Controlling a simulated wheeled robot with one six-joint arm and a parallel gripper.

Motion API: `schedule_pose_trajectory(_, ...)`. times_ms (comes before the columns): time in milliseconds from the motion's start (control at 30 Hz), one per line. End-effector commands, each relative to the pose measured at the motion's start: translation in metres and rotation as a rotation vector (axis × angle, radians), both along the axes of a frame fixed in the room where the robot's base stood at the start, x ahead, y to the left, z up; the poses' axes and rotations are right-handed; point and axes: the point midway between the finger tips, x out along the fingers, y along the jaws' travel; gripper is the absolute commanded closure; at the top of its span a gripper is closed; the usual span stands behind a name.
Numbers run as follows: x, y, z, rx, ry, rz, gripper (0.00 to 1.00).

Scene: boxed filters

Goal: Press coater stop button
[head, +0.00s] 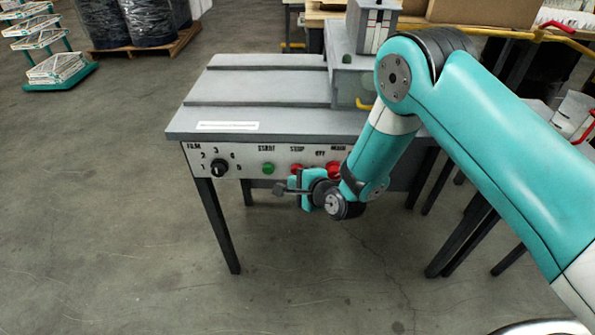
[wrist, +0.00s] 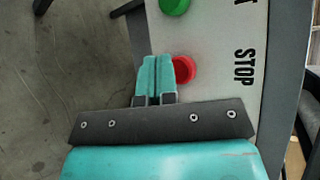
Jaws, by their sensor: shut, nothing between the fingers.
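The coater's front panel (head: 256,160) carries a red stop button (head: 296,168) under the word STOP, right of the green start button (head: 268,168). My gripper (head: 296,180) is in front of the panel, just below the stop button, and partly covers it. In the wrist view the red stop button (wrist: 186,69) lies right beside the teal fingertips of my gripper (wrist: 156,60), which are shut together and empty. Part of the button is hidden behind the fingers. I cannot tell whether they touch. The green button (wrist: 174,5) shows at the top edge.
A black film dial (head: 219,168) is at the panel's left. Another red control (head: 333,168) sits right of the stop button, close to my arm. The coater's grey top (head: 260,88) juts above the panel. Open concrete floor lies in front and left.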

Motion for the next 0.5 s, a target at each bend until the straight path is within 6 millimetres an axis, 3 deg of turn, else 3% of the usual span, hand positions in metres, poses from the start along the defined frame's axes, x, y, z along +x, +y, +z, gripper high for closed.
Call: schedule_pose_trajectory(500,-0.045,0.002,0.001,-0.001,0.003,0.0,1.0)
